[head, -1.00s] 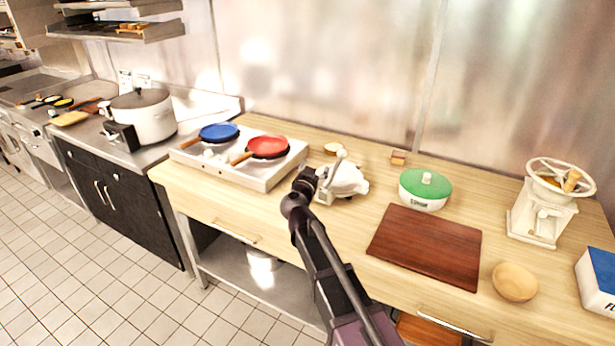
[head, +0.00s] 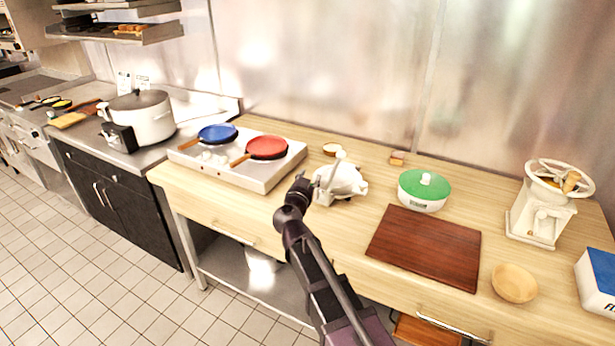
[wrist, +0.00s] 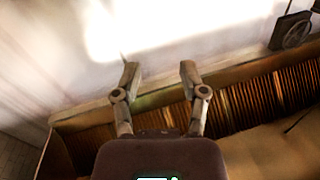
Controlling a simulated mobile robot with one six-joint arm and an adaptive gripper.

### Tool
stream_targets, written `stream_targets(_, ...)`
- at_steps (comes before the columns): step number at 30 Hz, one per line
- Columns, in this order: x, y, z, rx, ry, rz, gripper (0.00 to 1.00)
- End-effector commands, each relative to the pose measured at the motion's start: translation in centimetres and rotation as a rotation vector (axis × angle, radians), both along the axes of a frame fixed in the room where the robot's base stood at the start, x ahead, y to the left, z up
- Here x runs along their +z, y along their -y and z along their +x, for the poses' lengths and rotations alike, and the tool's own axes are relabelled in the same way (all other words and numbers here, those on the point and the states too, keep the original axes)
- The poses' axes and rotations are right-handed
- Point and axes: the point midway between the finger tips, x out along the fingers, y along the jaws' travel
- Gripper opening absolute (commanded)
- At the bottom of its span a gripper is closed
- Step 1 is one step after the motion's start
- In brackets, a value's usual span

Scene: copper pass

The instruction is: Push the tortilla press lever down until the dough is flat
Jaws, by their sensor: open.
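The tortilla press (head: 343,182) is white and stands on the wooden counter, right of the burner unit. A pale upright part that looks like its lever (head: 332,170) rises at the press's left side. Whether dough lies inside cannot be seen. My gripper (head: 302,183) is just left of the press in the head view; a gap or contact with the lever cannot be made out. In the wrist view my gripper (wrist: 160,74) is open, with nothing between its fingers. I cannot make out the press in that view.
Left of the press is a white burner unit (head: 275,181) with a blue pan (head: 217,133) and a red pan (head: 267,147). To the right are a green-lidded container (head: 424,190), a brown board (head: 425,246), a wooden bowl (head: 514,283) and a white hand mill (head: 543,208).

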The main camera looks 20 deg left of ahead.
Motion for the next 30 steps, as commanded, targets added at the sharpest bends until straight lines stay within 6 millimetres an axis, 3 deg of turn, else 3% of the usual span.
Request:
stream_targets(1, -0.1, 0.6, 0.1, -0.010, -0.006, -0.002, 0.24)
stream_targets(3, -0.3, 1.7, 0.4, -0.033, -0.018, -0.011, 0.03)
stream_targets(4, -0.5, 2.3, 0.6, -0.047, -0.027, -0.015, 0.00)
stream_targets(8, -1.5, 6.1, 1.3, -0.123, -0.082, -0.043, 0.00)
stream_targets(17, -6.0, 19.3, 1.8, -0.357, -0.355, -0.150, 0.00)
stream_targets(24, -10.4, 29.1, -0.5, -0.463, -0.666, -0.224, 0.00)
stream_targets(30, -13.7, 35.3, -4.1, -0.455, -0.944, -0.257, 0.00)
